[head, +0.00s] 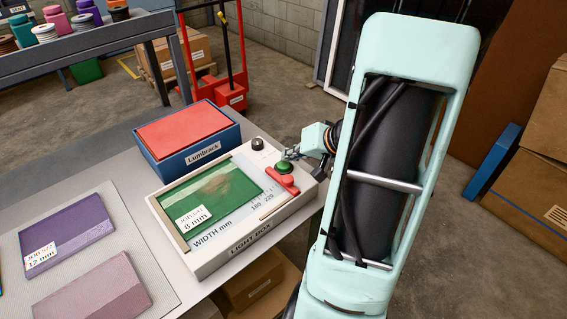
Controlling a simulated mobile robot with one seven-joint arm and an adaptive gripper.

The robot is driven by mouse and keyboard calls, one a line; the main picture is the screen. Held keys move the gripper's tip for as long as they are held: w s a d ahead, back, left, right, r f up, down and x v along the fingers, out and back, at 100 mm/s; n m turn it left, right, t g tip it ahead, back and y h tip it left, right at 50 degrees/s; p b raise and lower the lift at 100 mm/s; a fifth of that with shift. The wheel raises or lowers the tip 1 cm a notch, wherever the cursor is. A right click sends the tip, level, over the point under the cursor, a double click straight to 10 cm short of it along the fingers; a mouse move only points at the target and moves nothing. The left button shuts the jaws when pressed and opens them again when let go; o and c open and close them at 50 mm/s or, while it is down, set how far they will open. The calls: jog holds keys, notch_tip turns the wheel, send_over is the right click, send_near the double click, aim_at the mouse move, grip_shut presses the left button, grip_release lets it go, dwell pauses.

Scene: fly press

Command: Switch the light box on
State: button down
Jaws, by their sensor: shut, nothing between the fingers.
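The light box (205,262) is a cream case near the table's right edge, with a pale top panel marked "WIDTH mm". A green sheet (235,188) labelled "8 mm" lies on its panel. At its far right end are a dark knob (258,144), a round green button (285,167) and a red slider-like piece (283,186). My gripper (291,154) is shut and empty, just beyond the green button at the box's far right corner. I cannot tell whether its tips touch the button. My arm comes in from the right and hides part of the floor behind it.
A blue box labelled "Lumbrack" with a red top (186,128) stands directly behind the light box. Purple (70,247) and pink (108,290) sheets lie on a grey mat at left. Cardboard boxes (530,180) stand on the right. A red pallet truck (232,85) stands behind.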

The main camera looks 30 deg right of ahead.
aim_at(290, 164)
jog(key=shift+f+b, duration=0.25)
jog(key=shift+b, duration=0.15)
jog(key=shift+f+b, duration=0.25)
jog(key=shift+b, duration=0.3)
jog(key=shift+r, duration=0.45)
jog(key=shift+r+p, duration=1.05)
jog(key=shift+r, duration=2)
